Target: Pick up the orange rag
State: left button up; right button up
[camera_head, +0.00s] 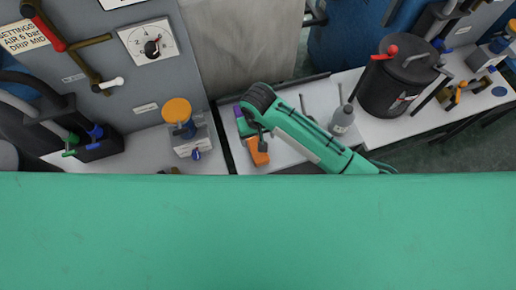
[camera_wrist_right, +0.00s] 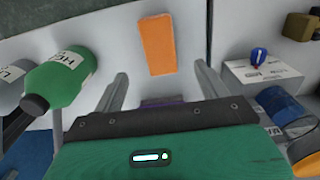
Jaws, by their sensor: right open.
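The orange rag (camera_head: 258,152) lies flat on the white bench top, partly covered by my right gripper (camera_head: 256,138) in the head view. In the right wrist view the orange rag (camera_wrist_right: 158,44) shows as a whole rectangle, ahead of my right gripper (camera_wrist_right: 160,86) and about midway between its two fingers. The fingers are spread apart with nothing between them, and the rag is not held. A purple item (camera_wrist_right: 162,102) shows just past the palm edge, mostly hidden; it also shows in the head view (camera_head: 238,111). My left gripper is not in view.
A green labelled bottle (camera_wrist_right: 62,76) is left of the fingers in the wrist view. A grey bottle (camera_head: 342,120) and a black pot (camera_head: 398,80) stand to the right.

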notch_tip(320, 180, down, 5)
jog(key=shift+r, duration=0.1)
jog(key=shift+w+f+p, duration=0.1)
jog(key=shift+f+p, duration=0.4)
jog(key=shift+f, duration=0.1)
jog(key=shift+w+f+p, duration=0.1)
jog(key=shift+f+p, duration=0.3)
jog(key=shift+f, duration=1.7)
jog(key=c, duration=1)
jog(key=shift+c, duration=0.2)
notch_tip(320, 180, up, 20)
jog(key=b, duration=0.1)
jog(key=shift+b, duration=0.4)
